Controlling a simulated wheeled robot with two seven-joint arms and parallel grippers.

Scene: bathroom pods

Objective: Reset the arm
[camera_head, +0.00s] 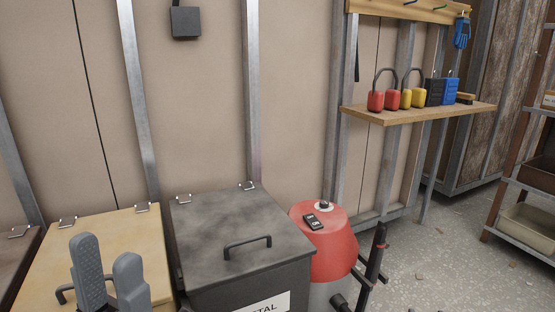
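My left gripper (108,260) is at the bottom left of the head view. Its two grey fingers point up and stand apart, with nothing seen between them. It shows in front of a bin with a yellowish wooden lid (120,232), partly covering that lid and its handle. Whether it touches the lid cannot be told. My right gripper is not in view.
A dark metal-lidded bin (215,222) with a handle stands right of the wooden-lidded one. A red-topped vacuum-like machine (330,250) stands beside it. A wall shelf (420,114) holds several padlocks (391,99). Grey floor (450,260) is open at the right, before a rack (525,190).

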